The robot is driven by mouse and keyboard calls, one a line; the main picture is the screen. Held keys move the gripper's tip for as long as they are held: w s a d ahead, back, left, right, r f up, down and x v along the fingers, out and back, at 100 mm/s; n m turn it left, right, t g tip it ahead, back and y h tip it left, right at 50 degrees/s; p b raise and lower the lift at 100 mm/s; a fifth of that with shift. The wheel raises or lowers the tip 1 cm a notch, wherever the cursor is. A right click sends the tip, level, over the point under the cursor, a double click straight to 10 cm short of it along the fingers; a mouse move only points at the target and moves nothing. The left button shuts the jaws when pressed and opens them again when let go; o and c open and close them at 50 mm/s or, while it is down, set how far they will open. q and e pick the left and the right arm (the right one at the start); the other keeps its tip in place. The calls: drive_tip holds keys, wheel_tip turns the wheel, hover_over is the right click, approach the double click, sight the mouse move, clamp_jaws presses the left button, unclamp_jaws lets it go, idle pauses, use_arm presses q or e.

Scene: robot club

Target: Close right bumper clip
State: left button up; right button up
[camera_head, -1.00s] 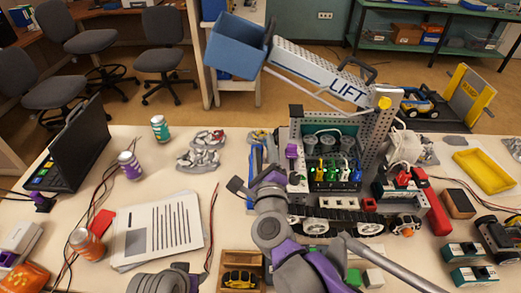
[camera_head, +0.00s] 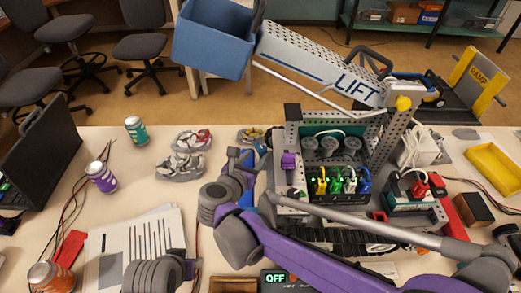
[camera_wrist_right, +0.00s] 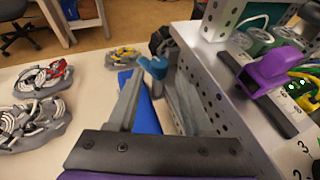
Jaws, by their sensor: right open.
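The wheeled robot model with the LIFT arm stands on the table; its perforated grey side plate (camera_wrist_right: 212,92) fills the right of the wrist view. A blue bumper strip (camera_wrist_right: 147,112) lies along that side, with a small blue clip-like piece (camera_wrist_right: 153,67) near its far end. It is mostly hidden in the head view. My right gripper (camera_head: 241,158) is at the model's left side in the picture. In the wrist view its fingers (camera_wrist_right: 156,95) are apart, with blue parts showing between them; contact is unclear. My left gripper (camera_head: 187,268) is barely visible at the bottom, its fingers unclear.
A purple part (camera_wrist_right: 268,68) sticks out from the model close to the right fingers.

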sight(262, 150)
drive_tip(key=x, duration=0.5)
drive_tip(key=shift+w, duration=0.1)
drive_tip(key=shift+d, duration=0.1)
clamp_jaws()
